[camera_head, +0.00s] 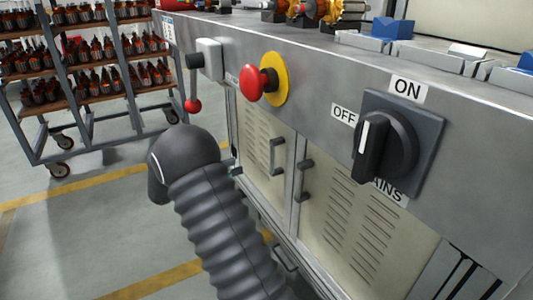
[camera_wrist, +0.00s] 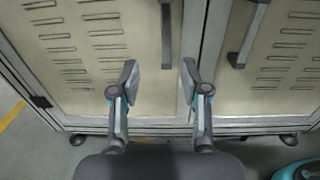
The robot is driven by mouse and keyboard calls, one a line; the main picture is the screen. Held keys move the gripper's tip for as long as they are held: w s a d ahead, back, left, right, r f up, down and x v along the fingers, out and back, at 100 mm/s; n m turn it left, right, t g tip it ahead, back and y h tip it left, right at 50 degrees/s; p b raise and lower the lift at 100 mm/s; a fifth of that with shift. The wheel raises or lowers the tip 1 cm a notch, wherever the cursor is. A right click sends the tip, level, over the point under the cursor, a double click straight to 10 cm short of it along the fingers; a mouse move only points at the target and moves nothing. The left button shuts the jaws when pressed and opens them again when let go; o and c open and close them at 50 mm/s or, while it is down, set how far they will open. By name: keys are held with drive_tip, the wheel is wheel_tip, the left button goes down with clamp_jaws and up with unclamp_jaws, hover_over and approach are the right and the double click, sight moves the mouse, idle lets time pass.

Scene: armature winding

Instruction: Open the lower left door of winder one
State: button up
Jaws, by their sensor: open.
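The lower left door of the winder (camera_head: 262,150) is a cream panel with louvre slots, and it looks shut. It also fills the left of the wrist view (camera_wrist: 65,70). Its dark bar handle (camera_head: 278,157) stands upright near the door's right edge; in the wrist view the handle (camera_wrist: 166,35) runs down from the top edge. My gripper (camera_wrist: 159,70) is open, with its fingers apart either side of the lower end of that handle in the picture. I cannot tell whether they touch it.
The right door (camera_head: 365,225) has its own handle (camera_head: 303,180) close by.

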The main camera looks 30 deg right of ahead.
sight(271, 156)
drive_tip(key=shift+g, duration=0.3)
drive_tip(key=d, duration=0.5)
drive_tip(key=s+d, duration=0.1)
drive_tip(key=d, duration=0.9)
drive_tip(key=shift+s, duration=0.2)
drive_tip(key=shift+a, duration=0.1)
clamp_jaws()
